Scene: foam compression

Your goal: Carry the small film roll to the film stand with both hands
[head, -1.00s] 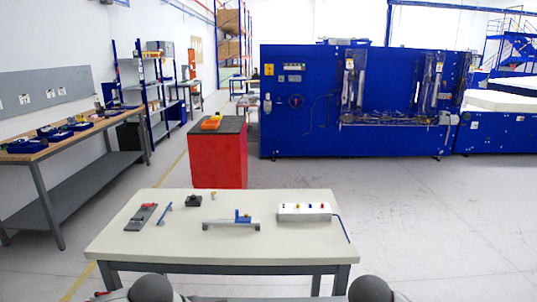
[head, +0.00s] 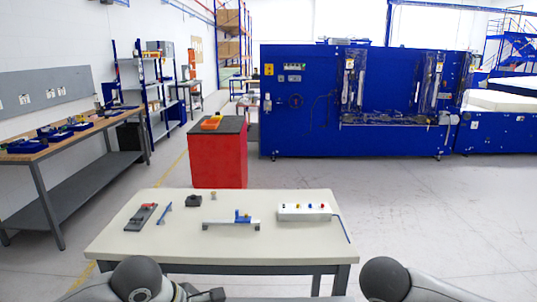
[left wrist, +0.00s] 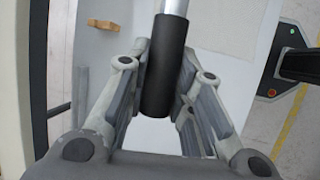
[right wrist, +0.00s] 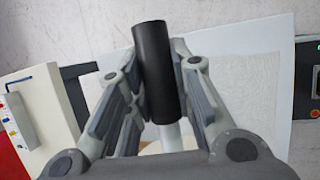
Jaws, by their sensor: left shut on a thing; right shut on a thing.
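My left gripper (left wrist: 165,58) is shut on a black cylindrical end grip (left wrist: 163,80) of the roll's bar. A silver shaft (left wrist: 177,6) runs on from that grip toward the top of the left wrist view. My right gripper (right wrist: 158,62) is shut on a matching black grip (right wrist: 155,75), with a pale shaft (right wrist: 170,135) below it in the right wrist view. The wound film itself is mostly hidden. Neither gripper nor the roll shows in the head view, only my arm links at the bottom edge. I cannot make out the film stand with certainty.
A cream table (head: 120,244) with small tools and a white switch box (head: 304,211) stands close in front. Behind it are a red cabinet (head: 219,160) and a large blue machine (head: 300,135). A workbench (head: 75,134) lines the left wall. Open floor lies to the right.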

